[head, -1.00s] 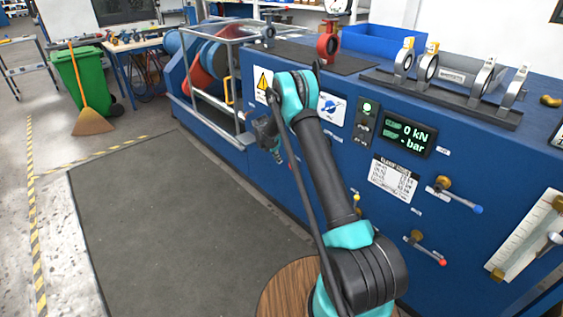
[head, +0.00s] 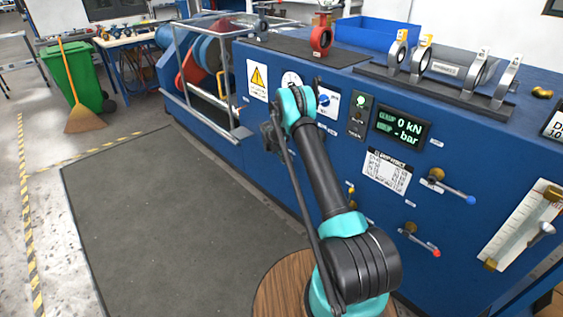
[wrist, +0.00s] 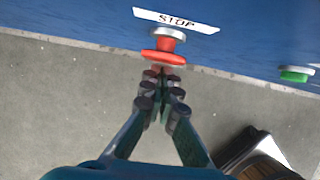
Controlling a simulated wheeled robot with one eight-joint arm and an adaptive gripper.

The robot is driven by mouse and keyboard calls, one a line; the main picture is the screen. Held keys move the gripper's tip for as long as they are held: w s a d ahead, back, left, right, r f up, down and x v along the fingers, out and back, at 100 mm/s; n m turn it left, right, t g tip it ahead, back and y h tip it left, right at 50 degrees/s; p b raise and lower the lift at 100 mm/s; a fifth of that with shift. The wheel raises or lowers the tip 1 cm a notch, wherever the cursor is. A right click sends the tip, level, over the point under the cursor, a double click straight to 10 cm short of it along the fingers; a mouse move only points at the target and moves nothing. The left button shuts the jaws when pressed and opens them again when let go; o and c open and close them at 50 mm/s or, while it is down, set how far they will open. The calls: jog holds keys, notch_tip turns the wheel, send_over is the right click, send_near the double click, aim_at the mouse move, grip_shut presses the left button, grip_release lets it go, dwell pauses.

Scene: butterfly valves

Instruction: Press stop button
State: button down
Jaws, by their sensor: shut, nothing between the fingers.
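The stop button is a red mushroom head (wrist: 165,56) on a pale collar, standing out from the blue panel below a white STOP label (wrist: 176,20) in the wrist view. My gripper (wrist: 162,74) is shut and empty. Its dark fingertips overlap the lower edge of the red head in the picture; I cannot tell whether they touch it. In the head view my gripper (head: 271,136) is partly hidden behind my arm, close to the machine's front. The stop button cannot be made out there.
A green button (wrist: 297,74) sits on the panel to the right in the wrist view. The blue machine (head: 330,165) carries a lit display (head: 402,130) and valve levers (head: 450,187). A metal guard frame (head: 235,95) stands left of my gripper. The grey floor mat (head: 165,225) is clear.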

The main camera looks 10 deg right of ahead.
jog(key=shift+w+d+r, duration=0.15)
jog(key=shift+w+d, duration=0.5)
jog(key=shift+d, duration=0.25)
jog(key=s+a+r, duration=0.5)
jog(key=a+r, duration=0.2)
jog(key=r, duration=0.2)
jog(key=shift+a, duration=0.15)
jog(key=shift+r, duration=0.15)
